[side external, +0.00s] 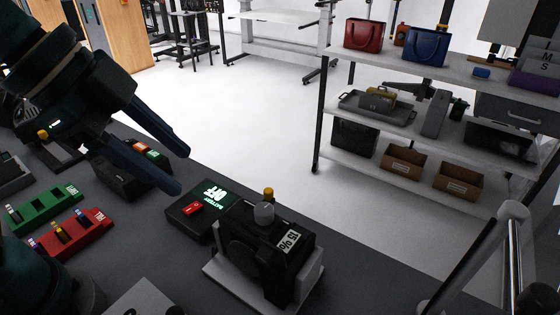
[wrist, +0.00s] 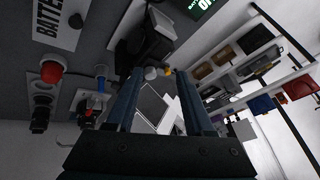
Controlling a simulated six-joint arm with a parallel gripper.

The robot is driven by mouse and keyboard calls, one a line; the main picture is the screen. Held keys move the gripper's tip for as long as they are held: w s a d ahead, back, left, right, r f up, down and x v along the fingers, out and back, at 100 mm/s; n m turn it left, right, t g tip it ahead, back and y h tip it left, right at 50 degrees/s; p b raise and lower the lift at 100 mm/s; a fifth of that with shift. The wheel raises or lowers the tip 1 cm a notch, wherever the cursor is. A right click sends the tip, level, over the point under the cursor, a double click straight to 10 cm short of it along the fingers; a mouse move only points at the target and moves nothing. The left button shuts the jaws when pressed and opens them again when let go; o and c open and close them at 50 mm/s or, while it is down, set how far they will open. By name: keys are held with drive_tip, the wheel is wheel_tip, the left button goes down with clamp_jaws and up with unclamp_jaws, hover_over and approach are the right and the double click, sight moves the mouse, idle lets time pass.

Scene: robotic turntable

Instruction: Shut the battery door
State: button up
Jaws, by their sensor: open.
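A black battery unit (side external: 270,255) with a "15 %" label stands on a light grey base (side external: 228,283) near the table edge. A clear knob with a yellow top (side external: 265,205) is on it. I cannot clearly make out the battery door or how far it stands open. My gripper (side external: 180,170) is open and empty, in the air to the upper left of the unit, its two long dark fingers apart and pointing toward it. In the wrist view, my gripper (wrist: 160,75) has its fingers apart, with a dark unit (wrist: 148,40) beyond the tips.
A black box with a red switch (side external: 193,208) and a lit "OFF" sign stands left of the unit. A green rack (side external: 45,208) and a red rack (side external: 70,235) lie further left. A shelf (side external: 420,65) stands across the clear floor. A metal rail (side external: 480,260) is at right.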

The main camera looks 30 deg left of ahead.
sight(265, 253)
drive_tip(key=shift+w+d+f+m+g+h, duration=0.1)
drive_tip(key=shift+d+f+m+g+h, duration=0.3)
drive_tip(key=shift+d+f+m, duration=1.15)
drive_tip(key=shift+s+d+f+m+g+h, duration=0.15)
drive_tip(key=shift+d+f+m+g, duration=0.35)
drive_tip(key=shift+d, duration=2)
drive_tip(key=shift+w+d+f+m+g+h, duration=0.2)
drive_tip(key=shift+d+f+m+g, duration=0.5)
drive_tip(key=shift+d+m, duration=1)
drive_tip(key=shift+d+f+n, duration=0.1)
drive_tip(key=shift+d+n, duration=0.2)
drive_tip(key=shift+n, duration=0.05)
